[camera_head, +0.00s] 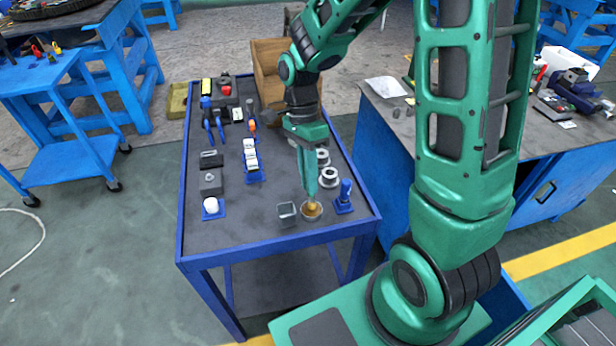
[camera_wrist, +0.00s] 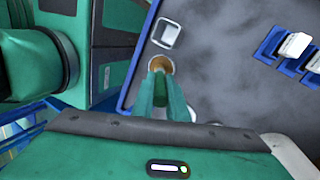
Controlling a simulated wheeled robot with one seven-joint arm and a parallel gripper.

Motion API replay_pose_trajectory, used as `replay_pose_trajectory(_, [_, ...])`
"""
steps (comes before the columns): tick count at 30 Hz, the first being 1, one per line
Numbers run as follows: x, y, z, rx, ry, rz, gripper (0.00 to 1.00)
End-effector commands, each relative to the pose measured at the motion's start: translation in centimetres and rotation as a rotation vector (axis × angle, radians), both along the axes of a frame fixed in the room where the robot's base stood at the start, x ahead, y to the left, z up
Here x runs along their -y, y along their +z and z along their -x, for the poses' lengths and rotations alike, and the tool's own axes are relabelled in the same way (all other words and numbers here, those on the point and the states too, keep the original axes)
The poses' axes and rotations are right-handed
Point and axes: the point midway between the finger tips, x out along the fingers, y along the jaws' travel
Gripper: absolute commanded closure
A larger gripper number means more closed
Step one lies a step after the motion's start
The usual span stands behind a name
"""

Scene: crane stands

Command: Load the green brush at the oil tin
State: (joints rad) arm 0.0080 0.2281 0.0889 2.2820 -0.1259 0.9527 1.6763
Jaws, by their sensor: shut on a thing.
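My gripper (camera_head: 309,192) points down over the near end of the blue-framed table and is shut. The green brush it holds is hard to tell apart from my green fingers. A small round tin (camera_head: 304,216) with amber-brown contents, which looks like the oil tin, stands on the table right under the fingertips. In the wrist view my gripper (camera_wrist: 157,92) reaches down to the brown round opening of the tin (camera_wrist: 160,63). The brush's bristles are at or in the tin; contact and depth cannot be told.
A square grey tin (camera_head: 287,213) stands just left of the round tin. A blue stand (camera_head: 344,200) is close on the right, with metal rings (camera_head: 328,177) behind it. A white-topped blue stand (camera_head: 211,207) is at the left edge. The table's front strip is clear.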

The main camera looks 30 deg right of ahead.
Motion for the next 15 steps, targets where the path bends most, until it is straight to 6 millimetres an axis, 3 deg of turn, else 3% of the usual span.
replay_pose_trajectory(5, [0.0,0.1,0.1,-0.001,-0.001,0.000,1.00])
replay_pose_trajectory(15, [0.0,2.5,0.0,0.001,0.000,0.001,1.00])
